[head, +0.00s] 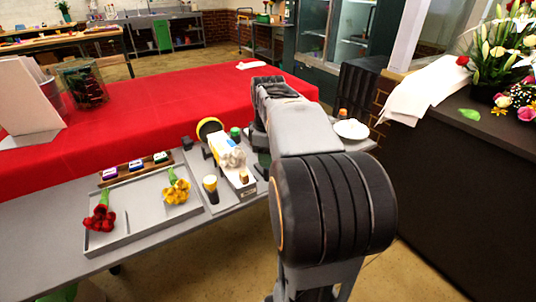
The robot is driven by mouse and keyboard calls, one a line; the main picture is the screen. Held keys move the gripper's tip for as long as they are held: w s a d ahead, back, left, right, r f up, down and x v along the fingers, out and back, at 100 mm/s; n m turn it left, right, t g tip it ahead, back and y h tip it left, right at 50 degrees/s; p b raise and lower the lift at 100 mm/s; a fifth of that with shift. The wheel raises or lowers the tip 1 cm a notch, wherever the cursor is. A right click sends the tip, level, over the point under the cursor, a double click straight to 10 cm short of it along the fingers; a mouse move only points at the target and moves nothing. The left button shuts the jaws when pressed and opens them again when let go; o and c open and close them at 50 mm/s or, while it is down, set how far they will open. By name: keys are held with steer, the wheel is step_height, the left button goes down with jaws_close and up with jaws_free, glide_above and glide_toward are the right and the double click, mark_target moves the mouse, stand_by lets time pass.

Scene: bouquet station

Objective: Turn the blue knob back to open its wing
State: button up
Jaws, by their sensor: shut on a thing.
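The blue knob and its wing do not show; my arm covers the part of the table where its far end reaches down. My gripper and its fingertips are hidden behind my arm, so I cannot see what they touch. Left of the arm, a white box-like station (228,160) stands on the grey table, with pale round pieces on top and a yellow round part beside it. A bottle with a green cap (235,133) stands close to the arm.
A grey tray (140,225) holds red flowers (101,219) and yellow flowers (176,189). A wooden rack (136,168) with small coloured blocks lies behind it. A yellow-topped cup (210,186) stands right of the tray. A white dish (351,129) is right of my arm.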

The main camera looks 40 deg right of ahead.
steer(key=m+p, duration=0.2)
steer(key=m, duration=0.2)
steer(key=shift+r, duration=0.15)
steer(key=m+p, duration=0.3)
steer(key=m, duration=0.2)
steer(key=m+p, duration=0.1)
steer(key=m, duration=0.3)
steer(key=shift+m+p, duration=0.3)
steer(key=shift+m, duration=0.1)
steer(key=shift+m+p, duration=0.6)
steer(key=shift+m, duration=1.3)
steer(key=o, duration=0.9)
step_height(320, 180, up, 14)
steer(key=shift+f+p, duration=0.2)
steer(key=shift+p, duration=0.9)
